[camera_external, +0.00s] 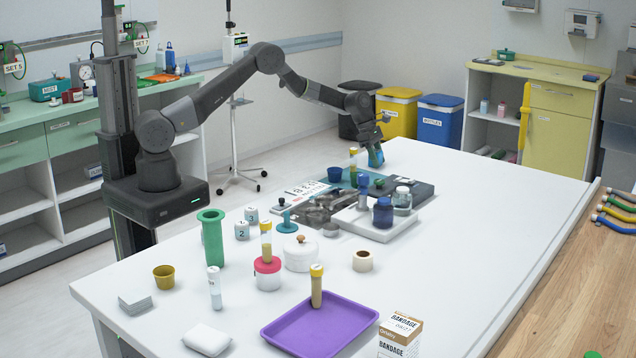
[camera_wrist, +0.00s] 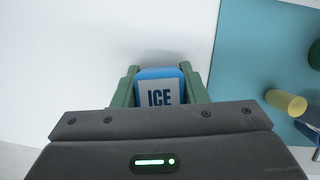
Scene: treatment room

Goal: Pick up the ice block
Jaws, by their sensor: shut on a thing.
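The ice block is blue with a white label reading ICE, and it sits between the two green fingers in the wrist view (camera_wrist: 160,90). My gripper (camera_wrist: 158,88) is shut on it, one finger against each side. In the external view my gripper (camera_external: 373,152) is at the far edge of the white table, pointing down, with the blue of the ice block (camera_external: 377,159) showing between the fingers. Whether the block touches the tabletop cannot be told. Its lower part is hidden by my gripper in the wrist view.
Left of my gripper stands a yellow-capped tube (camera_external: 353,165) on a teal mat (camera_wrist: 250,75). A purple tray (camera_external: 320,326) lies at the front. The right part of the white table (camera_external: 490,220) is clear.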

